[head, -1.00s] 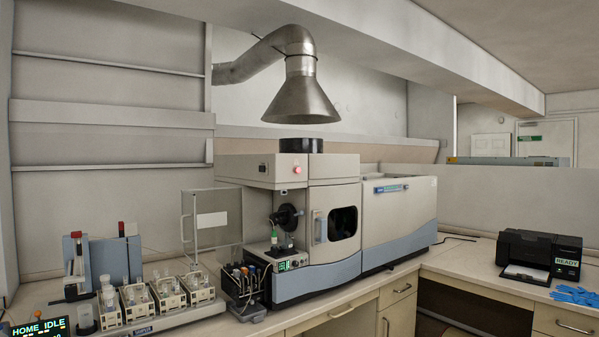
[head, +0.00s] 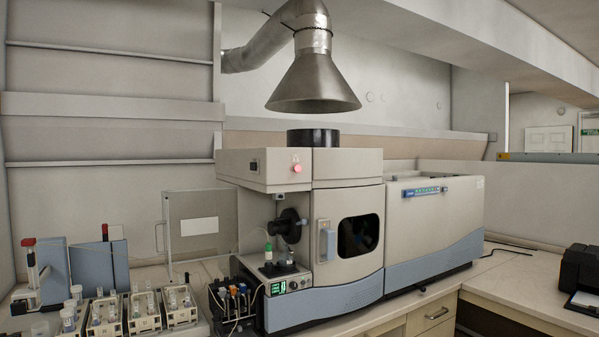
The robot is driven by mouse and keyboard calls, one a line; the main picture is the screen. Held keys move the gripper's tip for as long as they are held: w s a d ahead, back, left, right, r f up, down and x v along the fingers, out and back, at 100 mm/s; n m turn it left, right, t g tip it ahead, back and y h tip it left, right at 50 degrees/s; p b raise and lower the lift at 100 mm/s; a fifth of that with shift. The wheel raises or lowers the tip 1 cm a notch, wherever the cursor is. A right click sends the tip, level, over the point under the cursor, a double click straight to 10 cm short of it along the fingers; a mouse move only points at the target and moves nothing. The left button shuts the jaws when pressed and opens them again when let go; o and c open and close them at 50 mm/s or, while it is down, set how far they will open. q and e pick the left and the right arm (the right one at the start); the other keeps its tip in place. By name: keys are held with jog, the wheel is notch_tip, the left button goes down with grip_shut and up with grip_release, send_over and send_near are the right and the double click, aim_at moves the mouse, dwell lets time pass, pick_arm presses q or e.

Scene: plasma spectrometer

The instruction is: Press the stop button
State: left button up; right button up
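The spectrometer (head: 345,165) stands on the bench in the middle of the head view. A round red button (head: 297,168), which looks lit, sits on the upper front of its left section; I take it for the stop button. Nothing covers it. A small black rocker or socket (head: 254,167) is on the side face to its left. Below, a small panel with a green display (head: 278,288) sits at the foot of the open sample bay. Neither of my grippers is in view.
Sample racks with vials (head: 140,312) and a bottle stand (head: 234,300) are on the bench at left. A clear door panel (head: 195,225) stands open left of the bay. A metal exhaust hood (head: 313,80) hangs above. A black printer (head: 583,280) is at the right edge.

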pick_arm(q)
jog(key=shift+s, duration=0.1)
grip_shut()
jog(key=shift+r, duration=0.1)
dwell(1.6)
